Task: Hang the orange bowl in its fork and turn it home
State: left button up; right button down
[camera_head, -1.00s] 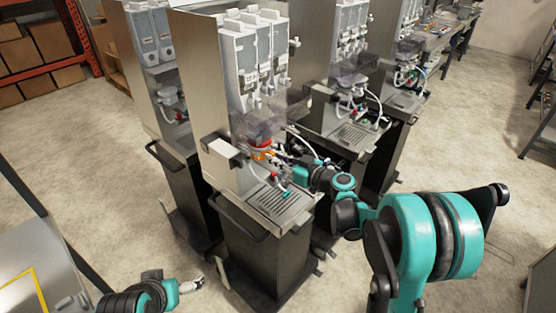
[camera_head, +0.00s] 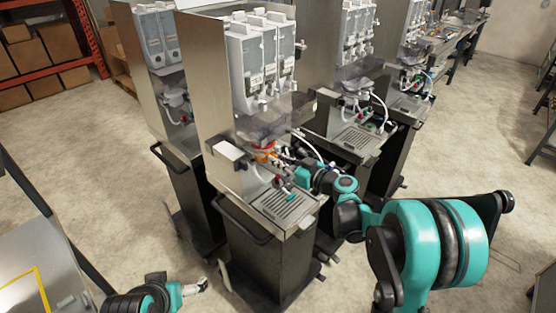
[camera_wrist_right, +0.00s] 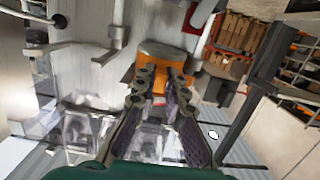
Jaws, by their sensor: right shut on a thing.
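The orange bowl (camera_head: 264,154) is small and partly hidden in the head view, at the front of the nearest dispenser, under its clear hopper (camera_head: 262,127). My right gripper (camera_head: 281,160) reaches it from the right. In the right wrist view the bowl (camera_wrist_right: 202,84) lies just past the fingertips, and my right gripper (camera_wrist_right: 159,84) is shut on an orange part of it. The fork is not clearly visible, so I cannot tell how the bowl sits in it. My left gripper (camera_head: 201,286) is low at the bottom left, away from the dispensers; its fingers are too small to read.
The nearest dispenser has a slotted drip tray (camera_head: 286,204) below the bowl and a push handle (camera_head: 240,219) at its front left. White hoses (camera_head: 311,146) hang near my right wrist. More dispensers (camera_head: 363,125) stand close behind. The floor at left is open.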

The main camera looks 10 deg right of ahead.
jog(key=shift+f, duration=0.1)
dwell(0.3)
jog(key=shift+s+a+m+t+h, duration=0.3)
jog(key=shift+m+t+h, duration=0.2)
jog(key=shift+h, duration=0.1)
jog(key=shift+s+a+m+t+h, duration=0.1)
jog(key=shift+a+m+t+h, duration=0.15)
jog(key=shift+m+h, duration=0.2)
jog(key=shift+d, duration=0.15)
jog(key=shift+s+a+m+t+h+b, duration=0.1)
jog(key=shift+a+m+t+h+b, duration=0.3)
jog(key=shift+h, duration=0.25)
jog(key=shift+s+a+m+h, duration=0.1)
jog(key=shift+a+m+h, duration=0.05)
jog(key=shift+m+h, duration=0.4)
